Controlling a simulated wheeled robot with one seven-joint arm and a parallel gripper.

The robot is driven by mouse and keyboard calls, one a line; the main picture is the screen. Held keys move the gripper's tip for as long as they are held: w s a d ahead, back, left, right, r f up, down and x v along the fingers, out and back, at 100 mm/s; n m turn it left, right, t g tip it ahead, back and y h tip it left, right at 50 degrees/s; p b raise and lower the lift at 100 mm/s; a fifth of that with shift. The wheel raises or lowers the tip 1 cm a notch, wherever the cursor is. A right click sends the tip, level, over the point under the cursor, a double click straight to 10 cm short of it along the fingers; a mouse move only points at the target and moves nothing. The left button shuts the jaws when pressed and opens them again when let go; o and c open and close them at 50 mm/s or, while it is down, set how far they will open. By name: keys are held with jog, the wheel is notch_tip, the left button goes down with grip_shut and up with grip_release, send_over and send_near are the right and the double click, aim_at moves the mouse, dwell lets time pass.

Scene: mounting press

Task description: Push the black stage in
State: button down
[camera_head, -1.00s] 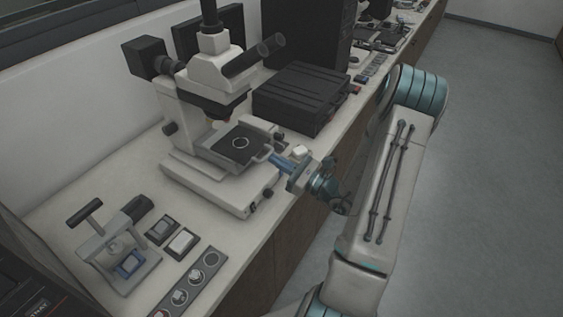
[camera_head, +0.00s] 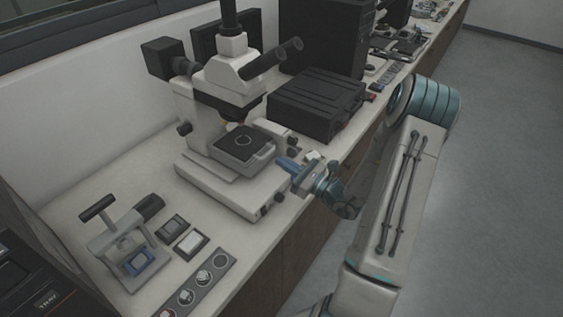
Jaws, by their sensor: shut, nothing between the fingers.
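The black stage (camera_head: 246,146) is a dark square plate with a pale ring on it. It sits on the white microscope (camera_head: 222,88) beneath the objectives, above the pale base. My gripper (camera_head: 284,163) is shut and empty, with its blue fingers at the front right edge of the stage. I cannot tell whether the fingertips touch the stage; a small gap seems to show.
A mounting press (camera_head: 125,245) stands at the lower left, beside two small square blocks and a strip with round samples (camera_head: 202,281). A black case (camera_head: 317,101) lies right of the microscope. The floor beyond the bench edge is clear.

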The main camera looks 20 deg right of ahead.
jog(key=b+v, duration=0.3)
jog(key=v, duration=0.9)
jog(key=s+a+r+n+g, duration=0.3)
jog(key=s+a+n+g, duration=0.2)
jog(key=a+n+g, duration=0.35)
jog(key=s+a+r+n+g, duration=0.2)
jog(key=s+a+n+g, duration=0.3)
jog(key=a+n+g, duration=0.35)
jog(key=s+d+r+n+t+h, duration=0.1)
jog(key=s+r+n+t+h, duration=0.3)
jog(key=r+n+h, duration=0.3)
jog(key=shift+d+n+h, duration=0.3)
jog(key=shift+n+h, duration=1.9)
jog(key=shift+n, duration=0.3)
jog(key=shift+s+r, duration=0.1)
